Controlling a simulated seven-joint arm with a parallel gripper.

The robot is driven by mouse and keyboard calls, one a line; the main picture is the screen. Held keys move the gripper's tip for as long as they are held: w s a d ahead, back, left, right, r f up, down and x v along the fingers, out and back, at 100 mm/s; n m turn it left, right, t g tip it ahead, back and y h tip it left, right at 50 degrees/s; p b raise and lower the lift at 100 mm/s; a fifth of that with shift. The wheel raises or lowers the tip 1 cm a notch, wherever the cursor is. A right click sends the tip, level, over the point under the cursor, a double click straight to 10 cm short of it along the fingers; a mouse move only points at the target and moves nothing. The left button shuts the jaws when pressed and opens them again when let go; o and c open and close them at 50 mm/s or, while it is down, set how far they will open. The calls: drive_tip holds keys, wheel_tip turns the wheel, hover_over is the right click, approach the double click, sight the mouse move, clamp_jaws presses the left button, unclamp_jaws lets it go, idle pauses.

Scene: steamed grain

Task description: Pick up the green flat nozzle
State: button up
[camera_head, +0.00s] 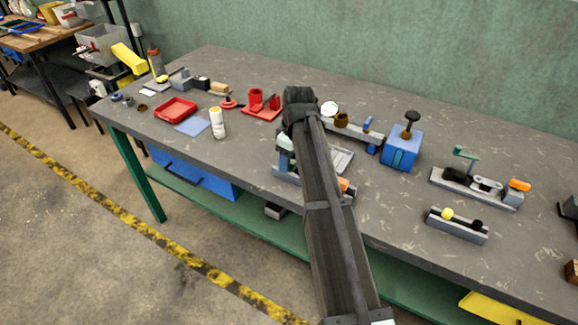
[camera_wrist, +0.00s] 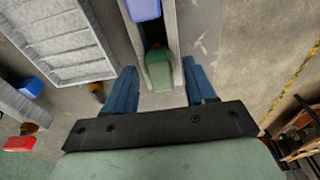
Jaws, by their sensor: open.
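In the wrist view my gripper (camera_wrist: 159,68) is open, with one blue finger on each side of a green block-like piece. This piece, which looks like the green flat nozzle (camera_wrist: 159,76), sits in a narrow grey channel (camera_wrist: 178,40) between and just beyond the fingertips. No contact between fingers and nozzle shows, and I cannot tell the height gap. A blue piece (camera_wrist: 143,9) lies in the same channel farther up the picture. In the head view my arm covers most of this spot, and I cannot make out the green nozzle there.
A grey ribbed tray (camera_wrist: 62,45) lies left of the channel in the wrist view. In the head view, a blue box with a black knob (camera_head: 401,152) stands to the right. A white bottle (camera_head: 217,124) and red tray (camera_head: 175,109) stand to the left. The table's front edge is close.

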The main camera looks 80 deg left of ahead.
clamp_jaws()
idle(0.5)
drive_tip(key=shift+r, duration=0.1)
